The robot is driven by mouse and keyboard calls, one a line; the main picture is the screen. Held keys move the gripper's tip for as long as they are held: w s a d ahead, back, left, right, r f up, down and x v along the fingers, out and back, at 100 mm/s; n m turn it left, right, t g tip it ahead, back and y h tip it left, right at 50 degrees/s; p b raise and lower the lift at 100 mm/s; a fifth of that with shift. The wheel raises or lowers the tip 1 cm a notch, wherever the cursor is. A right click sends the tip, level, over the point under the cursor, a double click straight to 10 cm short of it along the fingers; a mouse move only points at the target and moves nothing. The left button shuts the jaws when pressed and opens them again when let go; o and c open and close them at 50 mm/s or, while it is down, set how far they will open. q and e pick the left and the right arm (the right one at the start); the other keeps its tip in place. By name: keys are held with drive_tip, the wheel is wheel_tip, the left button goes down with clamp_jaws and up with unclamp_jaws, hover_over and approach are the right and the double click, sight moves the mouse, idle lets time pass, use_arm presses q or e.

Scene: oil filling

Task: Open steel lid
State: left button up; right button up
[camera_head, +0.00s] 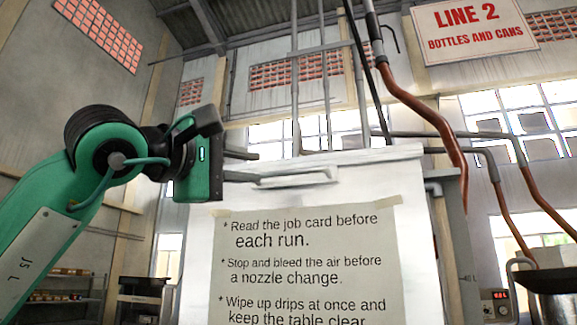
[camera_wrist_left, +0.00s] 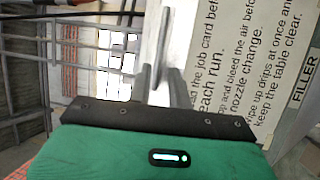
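The pale steel lid (camera_head: 375,155) lies along the top of the white filler cabinet and looks shut. A light bar handle (camera_head: 297,176) sticks out on the cabinet's upper front, just under the lid edge. My left gripper (camera_head: 240,165) is at the left of the handle, at about its height. Its two dark fingers are apart and point toward the handle. In the left wrist view, the handle (camera_wrist_left: 162,48) shows just past the fingertips (camera_wrist_left: 158,78), lined up with the gap between them. Contact cannot be made out. My right gripper is in neither view.
A paper notice (camera_head: 305,265) is taped to the cabinet front below the handle. A copper-coloured pipe (camera_head: 425,110) and a dark hose (camera_head: 365,80) run down behind and to the right. A dark pan (camera_head: 548,281) stands at far right. Shelving (camera_head: 65,290) is far left.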

sight(287, 173)
use_arm(q)
drive_tip(key=p+x, duration=0.4)
drive_tip(key=x, duration=0.5)
drive_tip(key=shift+w+d+r, duration=0.15)
drive_tip(key=shift+d+r, duration=0.05)
drive_tip(key=shift+w+d+p, duration=0.35)
drive_tip(key=shift+w+p, duration=0.05)
drive_tip(key=shift+p, duration=0.05)
drive_tip(key=shift+c, duration=0.4)
drive_tip(key=shift+f, duration=0.1)
clamp_jaws()
